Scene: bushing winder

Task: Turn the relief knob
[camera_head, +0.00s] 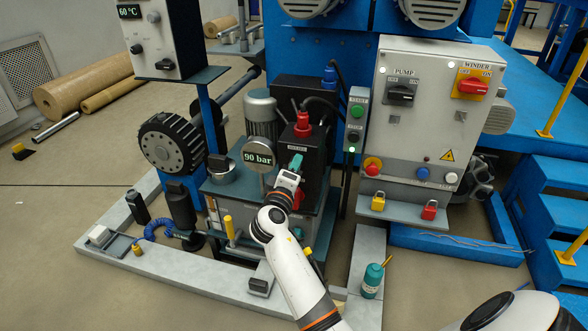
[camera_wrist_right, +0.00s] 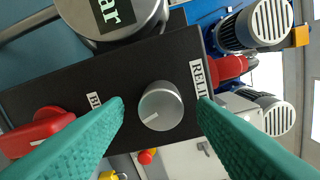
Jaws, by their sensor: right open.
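The relief knob (camera_wrist_right: 161,106) is a round silver knob with a pale pointer line, on a black panel (camera_wrist_right: 60,88). In the right wrist view it lies between the two teal fingers of my right gripper (camera_wrist_right: 160,110), with a visible gap on each side. A partly covered label beginning "RELI" is right of it. In the head view my right gripper (camera_head: 296,163) is at the black valve block below the red cap (camera_head: 303,126); the knob cannot be made out there. My right gripper is open and holds nothing. My left gripper is not in view.
The gauge reading 90 bar (camera_head: 258,157) stands close left of my right gripper. A red handle (camera_wrist_right: 38,130) is beside the panel's other label. The pump and winder control box (camera_head: 430,120) stands right. A teal bottle (camera_head: 372,280) stands on the frame in front.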

